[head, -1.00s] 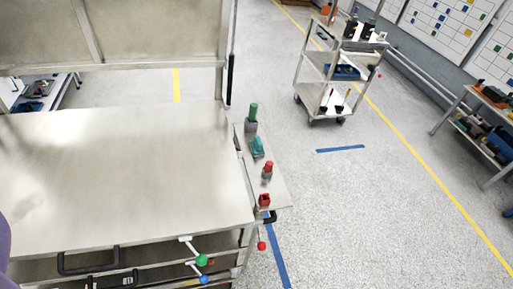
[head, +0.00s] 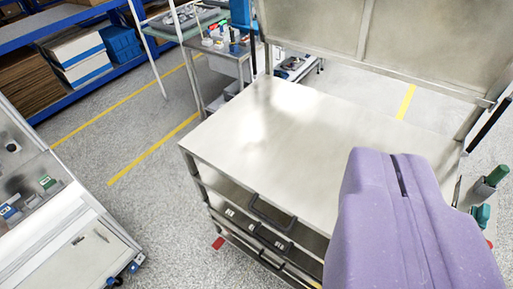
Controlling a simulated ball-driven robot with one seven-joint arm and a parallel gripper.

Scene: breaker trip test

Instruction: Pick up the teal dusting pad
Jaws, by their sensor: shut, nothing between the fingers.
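The teal dusting pad (head: 481,214) is at the right edge of the view, on the narrow side shelf of the steel workbench. It is small here and partly hidden by a large purple part of my own arm, which fills the lower right. My gripper's fingers do not show in this view. Nothing is seen touching the pad.
A green-topped item (head: 496,176) stands just behind the pad, and a bit of red shows in front. The workbench top (head: 270,135) is bare, with drawers below. A white cabinet (head: 70,245) stands at lower left. Floor between cabinet and bench is free.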

